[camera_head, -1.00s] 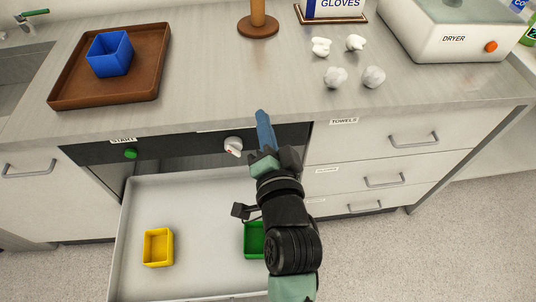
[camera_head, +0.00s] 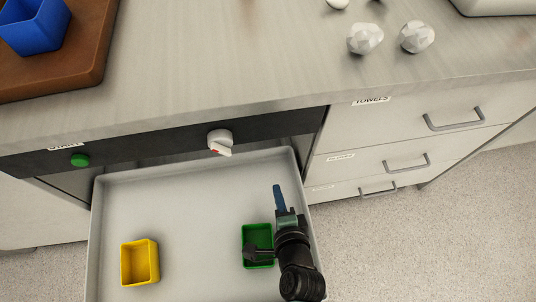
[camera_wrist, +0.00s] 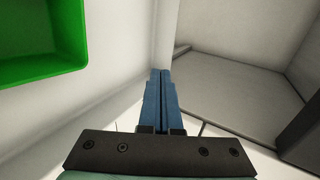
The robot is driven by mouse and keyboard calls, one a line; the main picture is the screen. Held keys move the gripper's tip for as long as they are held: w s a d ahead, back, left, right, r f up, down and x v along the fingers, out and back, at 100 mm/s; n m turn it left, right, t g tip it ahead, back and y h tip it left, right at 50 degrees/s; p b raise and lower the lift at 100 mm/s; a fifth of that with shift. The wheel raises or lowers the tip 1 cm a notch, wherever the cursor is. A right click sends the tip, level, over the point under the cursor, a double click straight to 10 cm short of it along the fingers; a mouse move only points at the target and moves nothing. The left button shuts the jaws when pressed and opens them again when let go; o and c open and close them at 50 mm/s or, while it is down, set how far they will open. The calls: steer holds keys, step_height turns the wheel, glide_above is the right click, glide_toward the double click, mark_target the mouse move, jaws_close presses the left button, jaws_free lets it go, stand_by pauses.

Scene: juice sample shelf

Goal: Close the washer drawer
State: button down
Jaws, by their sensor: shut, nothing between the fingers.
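The washer drawer (camera_head: 190,215) is pulled out from under the counter, a light grey tray in the head view. A yellow box (camera_head: 140,262) stands in it at the left and a green box (camera_head: 256,240) at the right. My gripper (camera_head: 278,188) is shut and empty, its blue fingers over the drawer's right part, beside the green box. In the wrist view the blue fingers (camera_wrist: 160,85) point along a pale wall, with the green box (camera_wrist: 40,40) at upper left. I cannot tell whether they touch the wall. The drawer's front edge is out of view.
A dark panel above the drawer carries a green button (camera_head: 80,160) and a white knob (camera_head: 220,142). Closed drawers with handles (camera_head: 455,119) are at the right. The counter (camera_head: 230,60) holds a brown tray (camera_head: 95,50) with a blue box (camera_head: 35,25) and several white lumps (camera_head: 365,38).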

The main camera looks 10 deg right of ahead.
steer(key=b, duration=0.3)
glide_toward(267, 151)
steer(key=f, duration=0.3)
steer(key=shift+w, duration=0.25)
steer(key=w, duration=0.3)
steer(key=shift+w+d+f, duration=0.15)
steer(key=shift+w, duration=0.8)
